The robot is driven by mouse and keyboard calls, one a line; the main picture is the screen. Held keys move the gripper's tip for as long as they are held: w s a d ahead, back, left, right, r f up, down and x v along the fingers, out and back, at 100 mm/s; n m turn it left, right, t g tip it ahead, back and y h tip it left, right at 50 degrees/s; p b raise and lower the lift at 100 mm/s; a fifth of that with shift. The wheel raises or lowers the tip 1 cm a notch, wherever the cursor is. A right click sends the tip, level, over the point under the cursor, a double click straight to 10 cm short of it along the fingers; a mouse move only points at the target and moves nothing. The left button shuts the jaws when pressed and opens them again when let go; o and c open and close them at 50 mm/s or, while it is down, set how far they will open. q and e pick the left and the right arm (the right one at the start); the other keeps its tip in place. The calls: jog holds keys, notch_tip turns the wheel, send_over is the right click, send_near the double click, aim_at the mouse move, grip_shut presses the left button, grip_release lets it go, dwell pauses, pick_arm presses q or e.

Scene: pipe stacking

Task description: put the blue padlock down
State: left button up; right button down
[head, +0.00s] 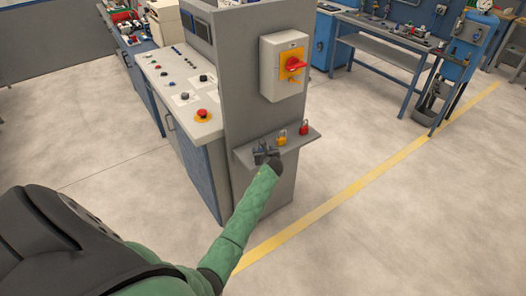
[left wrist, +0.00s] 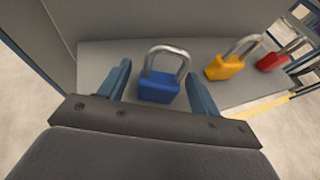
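The blue padlock (left wrist: 158,88) stands upright on the grey shelf (left wrist: 110,50) in the left wrist view, with its silver shackle on top. My left gripper (left wrist: 158,73) is open around it, one finger on each side with a visible gap. In the head view my left gripper (head: 264,153) is over the left part of the shelf (head: 293,144) and covers the blue padlock, which I cannot make out there. My right gripper is not in view.
A yellow padlock (head: 281,138) and a red padlock (head: 304,128) stand on the shelf to the right of the blue one. Above is a switch box (head: 284,67) with a red handle. The shelf belongs to a grey cabinet panel (head: 240,100).

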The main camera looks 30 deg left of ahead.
pick_arm(q)
jog(key=shift+r, duration=0.1)
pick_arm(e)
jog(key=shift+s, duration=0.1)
